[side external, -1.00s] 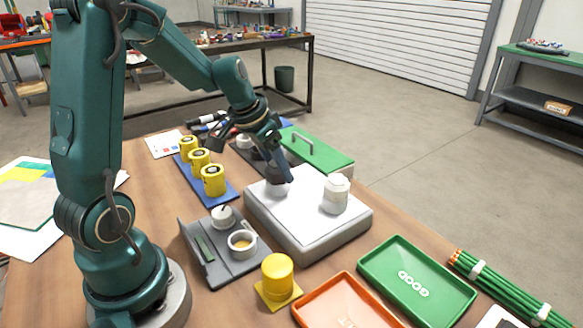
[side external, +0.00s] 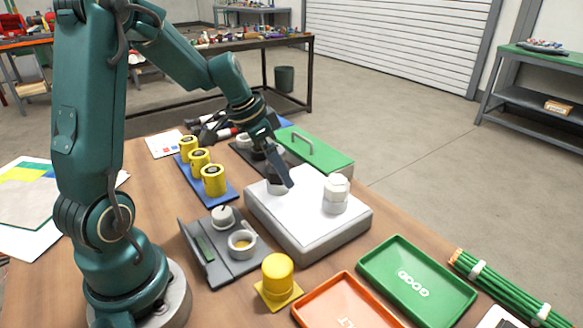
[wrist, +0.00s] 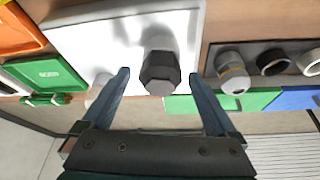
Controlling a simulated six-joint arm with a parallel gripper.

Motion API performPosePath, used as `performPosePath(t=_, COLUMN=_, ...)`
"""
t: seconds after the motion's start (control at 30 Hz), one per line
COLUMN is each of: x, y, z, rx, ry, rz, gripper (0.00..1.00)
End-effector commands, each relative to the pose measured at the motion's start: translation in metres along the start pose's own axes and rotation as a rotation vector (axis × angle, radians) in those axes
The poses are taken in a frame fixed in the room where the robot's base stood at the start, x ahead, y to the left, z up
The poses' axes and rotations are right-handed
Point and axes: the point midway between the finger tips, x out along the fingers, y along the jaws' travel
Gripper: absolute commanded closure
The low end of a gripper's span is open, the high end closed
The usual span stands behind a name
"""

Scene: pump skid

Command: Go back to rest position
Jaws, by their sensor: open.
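My gripper (side external: 286,180) is open above the white-topped block (side external: 325,232), by the grey hex-headed fitting (side external: 276,188). In the wrist view, my two fingers (wrist: 160,75) are spread wide, with the dark hex head (wrist: 160,74) showing in the gap between them. No contact with it is visible. In the side view, a finger partly covers the fitting. A white hex-topped fitting (side external: 336,194) stands upright on the same block, to the right of my gripper. In the wrist view, it is partly hidden behind the left finger.
Yellow cylinders (side external: 213,181) stand on a blue strip left of the block. A grey holder (side external: 215,262), a yellow cap (side external: 277,275), an orange tray (side external: 345,302) and a green tray (side external: 416,285) lie in front. A green handled lid (side external: 318,152) is behind.

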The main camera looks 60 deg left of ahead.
Motion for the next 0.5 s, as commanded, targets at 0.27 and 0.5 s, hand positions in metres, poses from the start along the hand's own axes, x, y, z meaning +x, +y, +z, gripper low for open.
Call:
performPosePath(t=0.27, x=-0.033, y=-0.002, z=-0.001, rx=0.0, ry=0.005, rz=-0.006, gripper=0.07)
performPosePath(t=0.5, x=-0.055, y=0.01, z=-0.009, rx=0.045, ry=0.02, rz=-0.005, gripper=0.07)
